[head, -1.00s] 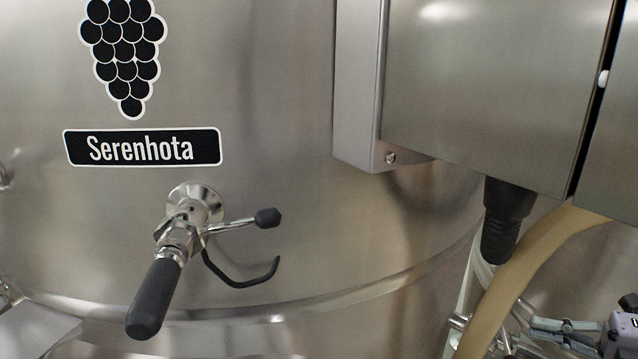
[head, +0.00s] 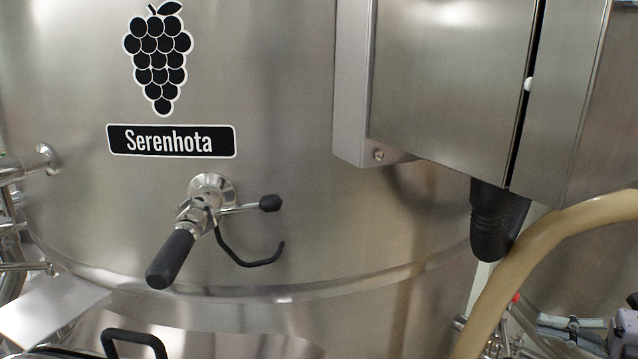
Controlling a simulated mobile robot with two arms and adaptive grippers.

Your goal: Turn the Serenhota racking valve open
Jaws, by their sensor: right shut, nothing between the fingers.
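The Serenhota racking valve (head: 203,212) sticks out of the steel vat under the black Serenhota label (head: 171,141). A thick black grip (head: 171,260) points down and towards me. My left gripper is out of view.
A steel box (head: 450,85) juts out at the upper right, with a black cable gland (head: 495,215) below. A thick tan hose (head: 520,260) curves down between valve and right gripper in the picture. Pipes (head: 25,165) stand at the left. A black handle (head: 133,340) shows at the bottom left.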

